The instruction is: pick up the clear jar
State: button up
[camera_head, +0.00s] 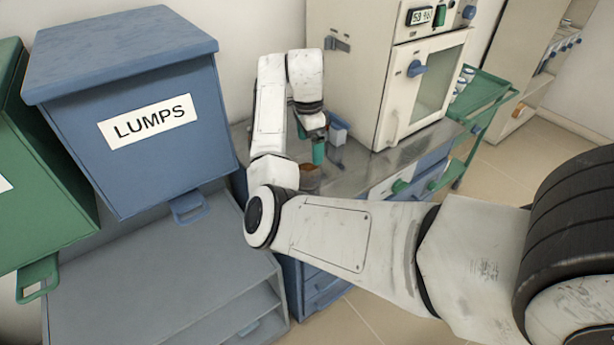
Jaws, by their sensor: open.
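My gripper (318,152) points down over the metal bench top, at the end of my folded white arm. A dark part and a green part show at its end, and its jaws are open. A small brown object (310,178) stands on the bench just below and left of it, partly hidden by my arm. I cannot tell whether either is the clear jar, and no jar shows clearly.
The metal bench top (365,172) is clear right of the gripper. A cream furnace (390,75) with a glass door stands behind it. A blue bin marked LUMPS (150,165) and a green bin (45,190) are at left. A green trolley (485,95) stands at right.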

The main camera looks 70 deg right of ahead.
aim_at(308, 163)
jog(key=shift+m+y, duration=0.4)
jog(key=shift+m, duration=0.3)
jog(key=shift+w+d+f+p, duration=0.2)
jog(key=shift+f+p, duration=0.05)
jog(key=shift+f, duration=1.3)
jog(key=shift+w+d+f+p, duration=0.2)
jog(key=shift+w+f+p, duration=0.05)
jog(key=shift+f, duration=1.3)
jog(key=shift+w+d+f+p, duration=0.2)
jog(key=shift+f+p, duration=0.05)
jog(key=shift+f, duration=1.3)
jog(key=shift+c, duration=0.2)
jog(key=c, duration=0.8)
jog(key=shift+r, duration=0.2)
